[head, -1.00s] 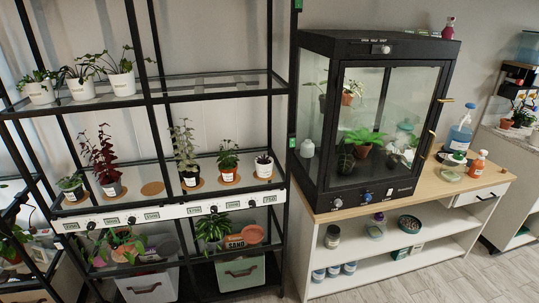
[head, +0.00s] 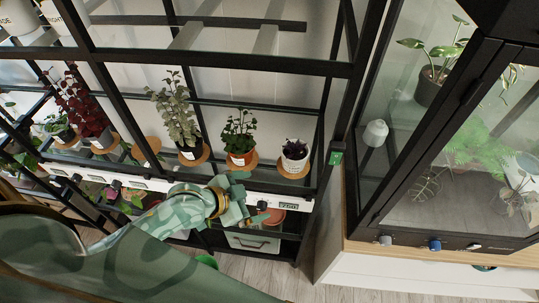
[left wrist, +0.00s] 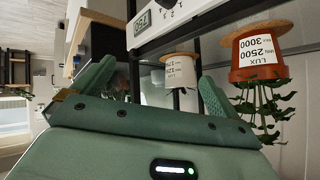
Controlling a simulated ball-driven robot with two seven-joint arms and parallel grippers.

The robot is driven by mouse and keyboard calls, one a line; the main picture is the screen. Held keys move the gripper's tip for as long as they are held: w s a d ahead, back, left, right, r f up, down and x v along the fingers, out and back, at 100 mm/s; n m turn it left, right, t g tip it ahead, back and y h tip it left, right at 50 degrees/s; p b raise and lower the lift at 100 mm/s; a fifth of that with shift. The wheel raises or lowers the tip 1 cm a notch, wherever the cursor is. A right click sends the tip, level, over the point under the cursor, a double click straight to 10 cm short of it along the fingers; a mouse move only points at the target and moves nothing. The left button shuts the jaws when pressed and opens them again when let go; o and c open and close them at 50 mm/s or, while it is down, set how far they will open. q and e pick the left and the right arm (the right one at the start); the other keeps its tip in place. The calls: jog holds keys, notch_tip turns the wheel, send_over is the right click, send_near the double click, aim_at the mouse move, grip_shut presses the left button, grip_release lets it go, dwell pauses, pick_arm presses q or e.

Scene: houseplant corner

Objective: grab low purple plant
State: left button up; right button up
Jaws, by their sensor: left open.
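The low purple plant (head: 293,149) has dark leaves and stands in a white pot (head: 295,164) on a round cork coaster at the right end of the rack's middle shelf. My left gripper (head: 250,198) is open and empty, in front of the shelf edge and lower left of that pot in the head view. In the left wrist view the picture is upside down. The white pot (left wrist: 180,72) shows there between the two green fingers, farther off and not touched. Its leaves are mostly hidden behind my gripper. My right gripper is not in view.
A terracotta pot with a green leafy plant (head: 238,140) stands just left of the purple one; its pot shows large in the left wrist view (left wrist: 256,55). A black rack post (head: 338,130) and the glass cabinet (head: 440,150) are to the right. A shelf bar crosses above.

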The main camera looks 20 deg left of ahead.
pick_arm(q)
notch_tip(320, 180, up, 3)
jog(key=w+h, duration=0.2)
jog(key=n+t+h+b, duration=0.1)
jog(key=n+t, duration=0.1)
send_near(301, 150)
jog(key=shift+w+d+f, duration=0.35)
jog(key=shift+w+d, duration=0.15)
jog(key=shift+d, duration=0.3)
jog(key=x, duration=0.3)
jog(key=b+x, duration=0.1)
jog(key=x, duration=0.2)
jog(key=shift+w+a+f, duration=0.1)
jog(key=shift+a+f, duration=0.05)
jog(key=shift+a, duration=0.15)
jog(key=shift+c, duration=0.7)
jog(key=c, duration=1)
jog(key=shift+c, duration=0.7)
jog(key=shift+r, duration=0.2)
